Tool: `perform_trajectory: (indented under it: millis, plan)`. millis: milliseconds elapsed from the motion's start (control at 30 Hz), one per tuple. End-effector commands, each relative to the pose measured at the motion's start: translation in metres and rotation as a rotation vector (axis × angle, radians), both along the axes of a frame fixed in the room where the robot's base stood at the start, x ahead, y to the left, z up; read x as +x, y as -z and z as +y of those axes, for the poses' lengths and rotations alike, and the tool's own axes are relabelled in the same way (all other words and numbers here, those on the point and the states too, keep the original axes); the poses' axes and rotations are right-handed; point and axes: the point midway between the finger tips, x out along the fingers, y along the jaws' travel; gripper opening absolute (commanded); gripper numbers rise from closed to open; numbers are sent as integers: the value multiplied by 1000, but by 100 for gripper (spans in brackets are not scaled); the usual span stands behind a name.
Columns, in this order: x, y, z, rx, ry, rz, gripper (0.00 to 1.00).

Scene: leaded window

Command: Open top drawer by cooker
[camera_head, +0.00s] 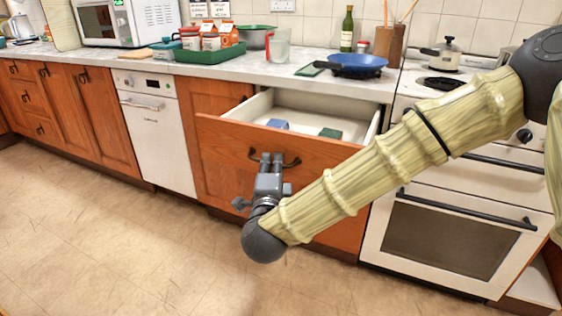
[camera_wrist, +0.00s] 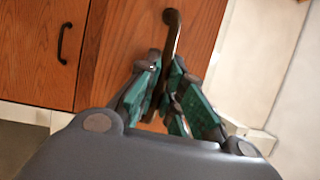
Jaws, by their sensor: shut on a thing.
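The top drawer (camera_head: 222,130) left of the cooker (camera_head: 452,225) is pulled well out, and its white inside shows. A blue item (camera_head: 278,124) and a green item (camera_head: 330,133) lie in it. My gripper (camera_head: 266,160) is at the dark handle (camera_head: 289,161) on the drawer's wooden front. In the wrist view, the green-padded fingers (camera_wrist: 168,95) are closed around the dark handle (camera_wrist: 173,30), with part of it showing beyond the fingertips. My arm hides part of the drawer front's right side and the cupboard below.
The worktop above holds a blue pan (camera_head: 357,63), a green tray (camera_head: 210,54) and a glass jug (camera_head: 278,46). A white dishwasher (camera_head: 155,130) stands to the left. The tiled floor (camera_head: 120,235) in front is clear.

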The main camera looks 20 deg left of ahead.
Motion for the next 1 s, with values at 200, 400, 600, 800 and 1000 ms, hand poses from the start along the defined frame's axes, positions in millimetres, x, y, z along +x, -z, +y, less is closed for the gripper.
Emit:
perform_trajectory:
  millis: [200,400,600,800,1000]
  plan:
    - [0,1,-1,-1,0,2,0]
    - [0,1,-1,0,0,1,31]
    - [0,0,-1,0,1,1,31]
    - [-6,1,-3,-1,0,2,31]
    - [-32,4,-12,-2,-1,2,31]
